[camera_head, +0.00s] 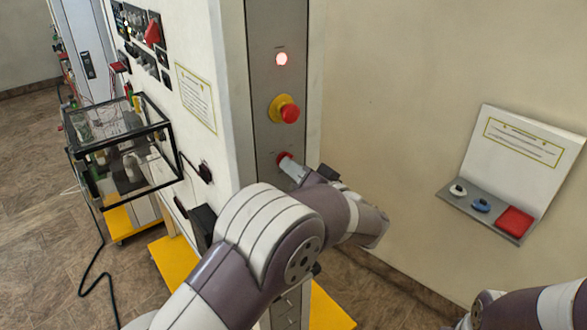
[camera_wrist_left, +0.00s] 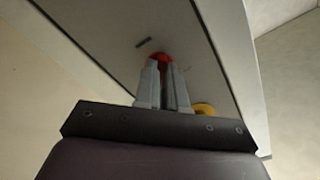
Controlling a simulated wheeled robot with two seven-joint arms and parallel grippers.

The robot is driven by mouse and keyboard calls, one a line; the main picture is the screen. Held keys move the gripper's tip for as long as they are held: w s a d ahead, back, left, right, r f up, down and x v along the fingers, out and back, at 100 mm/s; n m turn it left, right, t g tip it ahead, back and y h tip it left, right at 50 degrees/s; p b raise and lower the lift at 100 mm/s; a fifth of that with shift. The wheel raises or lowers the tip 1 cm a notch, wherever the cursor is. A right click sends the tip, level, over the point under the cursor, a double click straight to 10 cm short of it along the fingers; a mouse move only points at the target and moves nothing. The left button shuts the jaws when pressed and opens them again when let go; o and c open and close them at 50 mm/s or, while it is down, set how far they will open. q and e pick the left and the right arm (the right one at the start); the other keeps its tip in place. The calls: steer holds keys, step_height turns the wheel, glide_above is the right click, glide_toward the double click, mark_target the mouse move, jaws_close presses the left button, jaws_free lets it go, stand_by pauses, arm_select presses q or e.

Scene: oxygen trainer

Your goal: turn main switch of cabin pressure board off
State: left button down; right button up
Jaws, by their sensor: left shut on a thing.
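The grey control panel (camera_head: 262,62) stands upright in the middle of the head view. Under these is a red switch (camera_head: 284,157), which also shows in the left wrist view (camera_wrist_left: 160,57). My left gripper (camera_head: 291,165) is at this red switch, its fingers (camera_wrist_left: 164,78) shut on it from either side. The fingers hide part of the switch. The right forearm shows at the lower right of the head view, but its gripper is out of view.
A clear box with a black frame (camera_head: 120,147) juts out at left, with a black cable on the floor. A wall shelf (camera_head: 487,215) with small buttons and a red block is at right. Yellow bases (camera_head: 328,308) stand low near the panel.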

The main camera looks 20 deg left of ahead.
arm_select(q)
steer(key=shift+f, duration=0.15)
steer(key=shift+w+d+f+n+b, duration=0.1)
steer(key=shift+w+n+b, duration=0.05)
steer(key=shift+n+b, duration=4.25)
steer(key=shift+w+d+n+b, duration=0.1)
steer(key=shift+n+b, duration=4)
steer(key=shift+n, duration=0.5)
steer(key=c, duration=1.2)
jaws_free()
steer(key=shift+a, duration=0.1)
steer(key=shift+w, duration=0.15)
